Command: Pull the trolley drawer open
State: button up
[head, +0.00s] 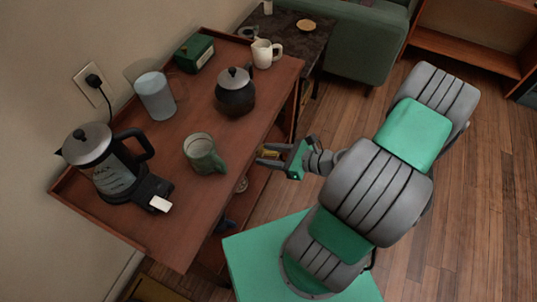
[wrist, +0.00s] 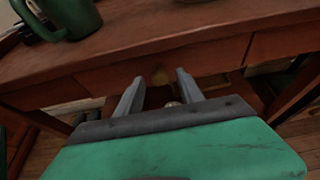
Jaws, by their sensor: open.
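The wooden trolley (head: 165,215) stands against the wall at the left of the head view. In the wrist view its drawer front (wrist: 105,79) runs below the overhanging top. My gripper (head: 262,158) is open at the trolley's right-hand side, just beyond the top's edge. The drawer looks shut.
On the trolley top are an electric kettle (head: 105,165), a green mug (head: 204,155), a dark lidded pot (head: 235,93), a translucent canister (head: 155,97), a green box (head: 194,52) and a white jug (head: 264,53). A green sofa (head: 360,45) stands behind. Wooden floor (head: 480,200) is clear at right.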

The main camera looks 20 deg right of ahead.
jog(key=shift+c, duration=0.4)
grip_shut()
dwell(1.0)
